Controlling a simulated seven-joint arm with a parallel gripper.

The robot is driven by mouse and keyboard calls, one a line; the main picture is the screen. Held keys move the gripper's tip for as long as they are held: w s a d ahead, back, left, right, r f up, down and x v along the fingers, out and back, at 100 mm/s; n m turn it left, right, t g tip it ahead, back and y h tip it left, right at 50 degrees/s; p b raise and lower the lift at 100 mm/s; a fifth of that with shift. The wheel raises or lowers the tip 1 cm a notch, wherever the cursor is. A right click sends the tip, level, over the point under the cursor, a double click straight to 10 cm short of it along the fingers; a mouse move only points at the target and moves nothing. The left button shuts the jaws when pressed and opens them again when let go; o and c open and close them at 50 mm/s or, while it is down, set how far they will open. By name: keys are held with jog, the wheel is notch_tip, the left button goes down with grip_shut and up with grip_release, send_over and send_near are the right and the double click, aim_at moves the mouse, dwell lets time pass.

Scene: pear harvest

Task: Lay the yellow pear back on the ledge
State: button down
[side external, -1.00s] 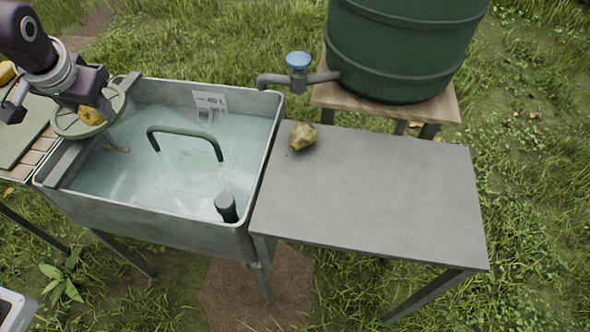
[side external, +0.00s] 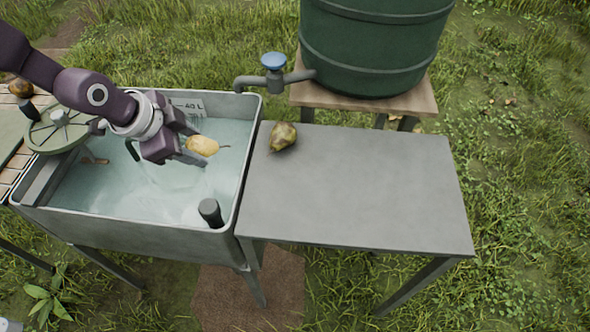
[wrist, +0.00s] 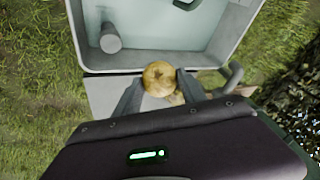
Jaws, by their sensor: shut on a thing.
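The yellow pear (side external: 202,145) is between the fingers of my gripper (side external: 193,148), held above the water on the right side of the basin. In the wrist view the pear (wrist: 159,75) sits between both fingers of my gripper (wrist: 157,84), its rounded end facing the camera. A grey flat-topped table (side external: 360,190) stands against the basin's right side. It seems to be the ledge, though nothing marks it as such. A mottled green-brown pear (side external: 283,136) lies at its back left corner.
The metal basin (side external: 120,228) has a raised rim and a dark upright stub (side external: 210,213). A tap with a blue knob (side external: 273,62) reaches from the green barrel (side external: 375,45) behind the table. A round green lid (side external: 58,131) lies at the left. Most of the tabletop is bare.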

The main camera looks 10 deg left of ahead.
jog(key=d+r+m+g+h, duration=0.15)
jog(key=d+m, duration=0.55)
jog(key=d, duration=0.7)
jog(key=shift+g+h, duration=0.25)
jog(key=shift+g, duration=0.2)
jog(key=f, duration=1)
jog(key=shift+s+f, duration=0.2)
jog(key=shift+f, duration=0.05)
jog(key=c, duration=0.7)
grip_release()
jog(key=shift+o, duration=0.2)
jog(key=shift+r, duration=0.1)
jog(key=v, duration=1.2)
